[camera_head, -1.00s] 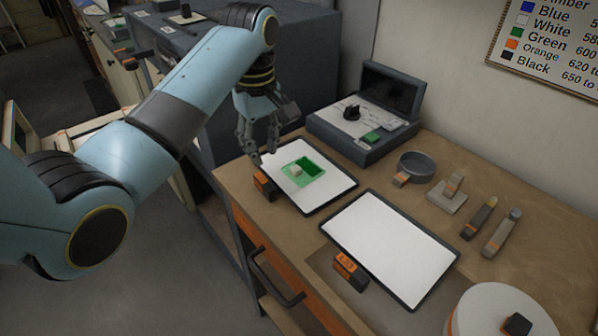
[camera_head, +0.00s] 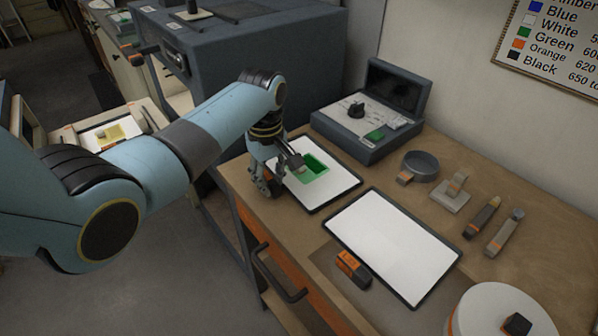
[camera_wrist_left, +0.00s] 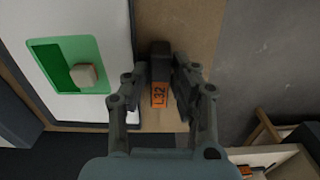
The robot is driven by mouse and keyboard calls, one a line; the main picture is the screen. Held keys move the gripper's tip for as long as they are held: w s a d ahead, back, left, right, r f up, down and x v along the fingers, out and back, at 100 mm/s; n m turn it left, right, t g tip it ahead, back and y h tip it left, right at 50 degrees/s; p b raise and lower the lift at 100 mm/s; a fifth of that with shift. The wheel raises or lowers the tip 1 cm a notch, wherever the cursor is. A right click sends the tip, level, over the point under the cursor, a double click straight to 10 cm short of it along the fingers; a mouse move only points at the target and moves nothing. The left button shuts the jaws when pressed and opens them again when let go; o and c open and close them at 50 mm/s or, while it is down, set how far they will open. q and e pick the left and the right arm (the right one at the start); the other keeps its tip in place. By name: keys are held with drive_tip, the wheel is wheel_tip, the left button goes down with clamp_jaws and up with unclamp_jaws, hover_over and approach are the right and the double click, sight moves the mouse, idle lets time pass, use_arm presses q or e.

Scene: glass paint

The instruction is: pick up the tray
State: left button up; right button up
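The tray (camera_head: 335,188) is a white plate with a dark rim on the wooden bench, with a green-framed piece (camera_head: 318,164) on it. Its black and orange handle block, labelled L32 (camera_wrist_left: 159,94), shows in the left wrist view beside the tray's edge. In the head view my left gripper (camera_head: 272,189) is low at the tray's near left side and hides this block. In the left wrist view the fingers (camera_wrist_left: 159,85) stand open on either side of the block, with narrow gaps. My right gripper is not in view.
A second white tray (camera_head: 392,243) with its own orange block (camera_head: 352,268) lies to the right. An open grey case (camera_head: 368,135) stands behind. A round dish (camera_head: 421,165) and several hand tools (camera_head: 481,217) are at the right. A drawer handle (camera_head: 279,274) juts from the bench front.

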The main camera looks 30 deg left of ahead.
use_arm(q)
drive_tip(key=shift+c, duration=0.3)
clamp_jaws()
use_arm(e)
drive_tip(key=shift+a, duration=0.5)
use_arm(q)
drive_tip(key=shift+r, duration=0.1)
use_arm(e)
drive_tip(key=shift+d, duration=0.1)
